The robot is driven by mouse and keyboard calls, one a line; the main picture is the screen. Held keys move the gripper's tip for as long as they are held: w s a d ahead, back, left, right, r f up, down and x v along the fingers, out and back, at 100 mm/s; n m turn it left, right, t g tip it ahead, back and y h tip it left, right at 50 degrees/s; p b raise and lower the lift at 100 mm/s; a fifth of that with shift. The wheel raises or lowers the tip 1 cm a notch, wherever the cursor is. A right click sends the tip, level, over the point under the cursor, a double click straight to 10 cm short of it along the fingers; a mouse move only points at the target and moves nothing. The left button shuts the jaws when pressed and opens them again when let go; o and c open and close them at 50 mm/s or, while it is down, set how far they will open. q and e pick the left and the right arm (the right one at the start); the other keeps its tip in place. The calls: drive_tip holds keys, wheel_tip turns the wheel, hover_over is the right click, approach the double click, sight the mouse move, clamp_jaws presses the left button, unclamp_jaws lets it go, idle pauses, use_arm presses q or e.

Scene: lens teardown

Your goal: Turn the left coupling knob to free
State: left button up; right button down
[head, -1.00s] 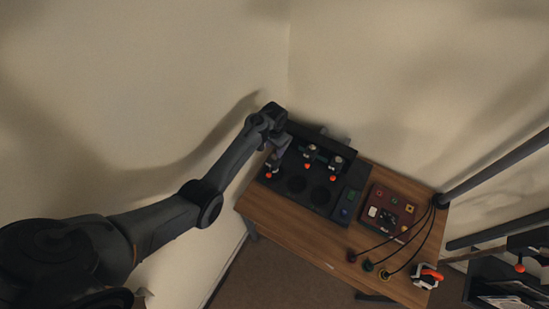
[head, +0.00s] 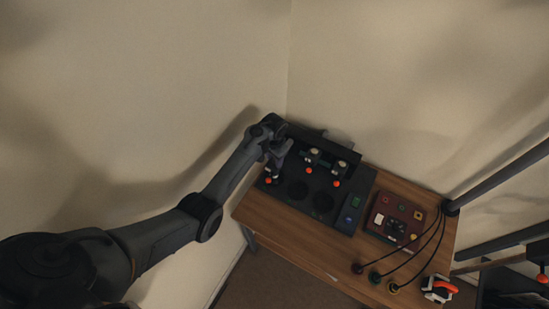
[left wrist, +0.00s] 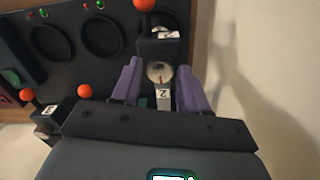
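A round silver knob with a red mark (left wrist: 160,73) shows in the left wrist view, on a dark block with a white label marked 2. My left gripper (left wrist: 160,68) has its two purple fingers on either side of this knob, with a narrow gap showing at each side. In the head view my left gripper (head: 278,155) is over the left end of the black panel (head: 298,208) and hides the knob there. Two other silver-topped knobs, a middle one (head: 314,152) and a right one (head: 341,166), stand clear of it.
Orange-tipped levers, including one at left (head: 268,181), stand close to the knobs. A dark red box (head: 390,217) sits right of the panel on the wooden table (head: 290,232), with black cables running forward. An orange-and-white tool (head: 439,288) lies at the right corner. Walls rise behind.

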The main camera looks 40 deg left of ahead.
use_arm(q)
drive_tip(key=c, duration=0.7)
drive_tip(key=shift+c, duration=0.2)
